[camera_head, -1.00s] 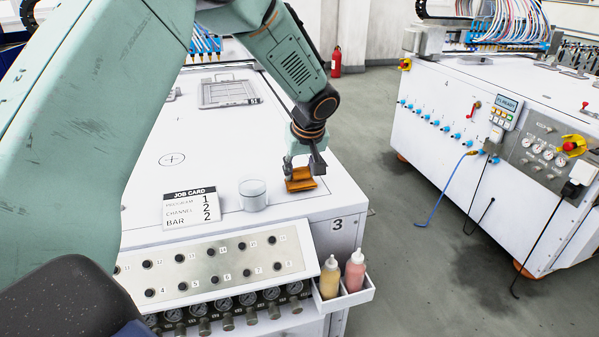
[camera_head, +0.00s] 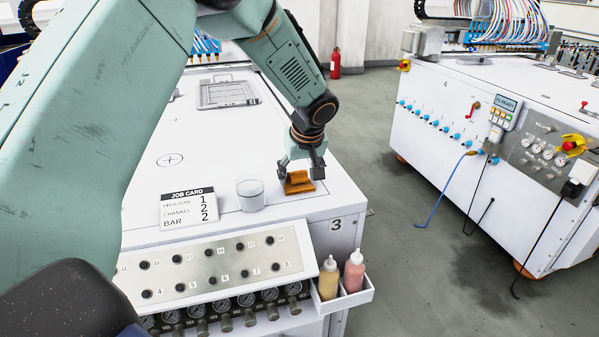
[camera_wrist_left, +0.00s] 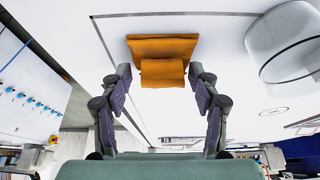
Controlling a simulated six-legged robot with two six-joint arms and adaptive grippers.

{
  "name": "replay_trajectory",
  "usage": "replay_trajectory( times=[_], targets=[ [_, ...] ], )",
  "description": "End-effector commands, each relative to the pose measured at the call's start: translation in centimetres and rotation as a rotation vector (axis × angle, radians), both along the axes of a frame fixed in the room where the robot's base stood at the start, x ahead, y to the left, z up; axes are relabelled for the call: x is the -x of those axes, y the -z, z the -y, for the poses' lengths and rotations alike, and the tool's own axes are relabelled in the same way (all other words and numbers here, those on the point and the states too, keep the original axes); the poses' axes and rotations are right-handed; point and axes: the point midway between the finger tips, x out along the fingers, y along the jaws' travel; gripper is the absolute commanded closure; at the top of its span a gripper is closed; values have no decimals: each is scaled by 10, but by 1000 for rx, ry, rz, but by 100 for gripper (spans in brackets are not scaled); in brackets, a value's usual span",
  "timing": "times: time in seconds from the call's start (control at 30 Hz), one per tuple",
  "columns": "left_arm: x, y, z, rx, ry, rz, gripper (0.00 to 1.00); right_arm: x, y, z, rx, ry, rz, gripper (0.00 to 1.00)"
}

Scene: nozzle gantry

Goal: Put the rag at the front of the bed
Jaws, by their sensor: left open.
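The orange-brown rag (camera_head: 298,183) lies folded on the white bed (camera_head: 215,130), near its front right corner. My left gripper (camera_head: 303,172) is just above and at the rag, with fingers apart. In the left wrist view the rag (camera_wrist_left: 162,60) sits ahead of the open fingertips (camera_wrist_left: 160,84), roughly centred between them, and nothing is clamped. I cannot tell from the views whether a finger touches the rag. My right gripper is not in view.
A clear cup (camera_head: 251,195) stands left of the rag, beside the job card (camera_head: 188,208). A side tray (camera_head: 345,297) holds two bottles. A metal frame (camera_head: 228,93) lies farther back. The bed's middle is clear. A second machine (camera_head: 480,130) stands across the aisle.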

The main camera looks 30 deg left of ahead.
Motion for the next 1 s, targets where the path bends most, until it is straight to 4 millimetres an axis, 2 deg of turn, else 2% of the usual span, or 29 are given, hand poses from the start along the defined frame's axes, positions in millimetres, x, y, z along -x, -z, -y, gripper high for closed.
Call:
replay_trajectory(
  times=[0.2,0.7,0.83,1.0],
  targets=[
    [0,-9,0,0,0,1,39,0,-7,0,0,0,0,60],
    [24,-98,29,-2,0,3,39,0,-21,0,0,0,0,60],
    [28,-111,33,-1,0,2,39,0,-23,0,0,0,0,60],
    [30,-116,35,-1,0,1,39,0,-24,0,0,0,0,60]
  ],
)
